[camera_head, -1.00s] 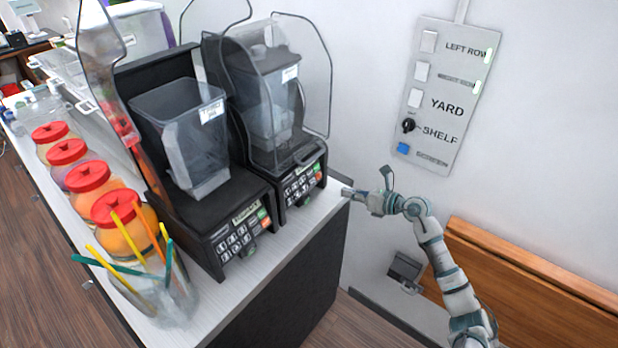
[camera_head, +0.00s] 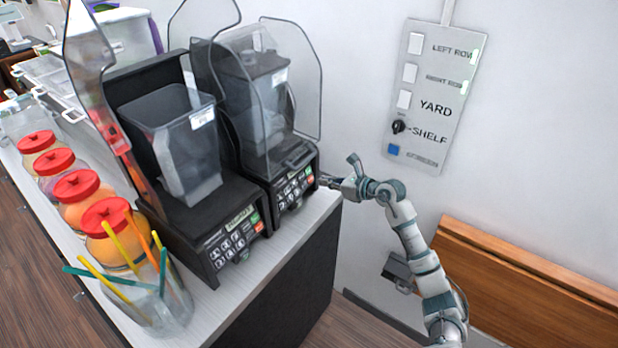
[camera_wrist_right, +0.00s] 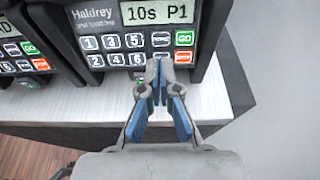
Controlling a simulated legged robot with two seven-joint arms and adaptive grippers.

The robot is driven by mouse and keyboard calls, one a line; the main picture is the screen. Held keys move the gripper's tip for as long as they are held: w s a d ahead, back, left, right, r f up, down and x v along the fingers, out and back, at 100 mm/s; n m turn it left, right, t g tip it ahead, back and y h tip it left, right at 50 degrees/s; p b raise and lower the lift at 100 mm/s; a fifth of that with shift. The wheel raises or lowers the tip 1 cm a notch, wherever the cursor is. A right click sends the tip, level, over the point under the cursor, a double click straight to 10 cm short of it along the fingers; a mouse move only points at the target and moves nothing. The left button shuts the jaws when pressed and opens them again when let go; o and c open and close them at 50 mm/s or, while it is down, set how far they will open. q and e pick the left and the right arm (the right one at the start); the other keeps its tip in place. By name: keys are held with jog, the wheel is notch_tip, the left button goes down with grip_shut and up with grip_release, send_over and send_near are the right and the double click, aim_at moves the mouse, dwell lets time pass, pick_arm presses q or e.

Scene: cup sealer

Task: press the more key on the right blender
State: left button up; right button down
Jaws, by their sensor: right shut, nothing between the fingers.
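The right blender (camera_head: 270,110) stands on the counter by the wall, its key panel (camera_head: 295,188) facing the front. In the right wrist view its display (camera_wrist_right: 158,13) reads "10s P1". Below are number keys, a green GO key (camera_wrist_right: 183,38) and a red key (camera_wrist_right: 183,57). A word key (camera_wrist_right: 161,39), probably the more key, sits left of GO; its label is too small to read surely. My right gripper (camera_head: 325,181) is shut and empty, its tips (camera_wrist_right: 159,68) in front of the panel's lower row, overlapping the word key below. Contact cannot be told. My left gripper is out of view.
The left blender (camera_head: 180,150) stands close beside it with a similar panel. Jars with red lids (camera_head: 105,215) and a glass of straws (camera_head: 160,300) line the counter's left side. A switch panel (camera_head: 435,95) hangs on the wall. Open space lies before the counter.

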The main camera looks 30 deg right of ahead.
aim_at(302, 177)
jog(key=x, duration=0.6)
jog(key=shift+w+f+p, duration=0.1)
jog(key=shift+p, duration=0.2)
jog(key=shift+w+f, duration=0.35)
jog(key=shift+w, duration=0.25)
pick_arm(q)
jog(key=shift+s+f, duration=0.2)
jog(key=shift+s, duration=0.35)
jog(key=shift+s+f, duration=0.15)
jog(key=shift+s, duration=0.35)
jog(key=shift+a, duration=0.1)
pick_arm(e)
jog(key=shift+a, duration=0.3)
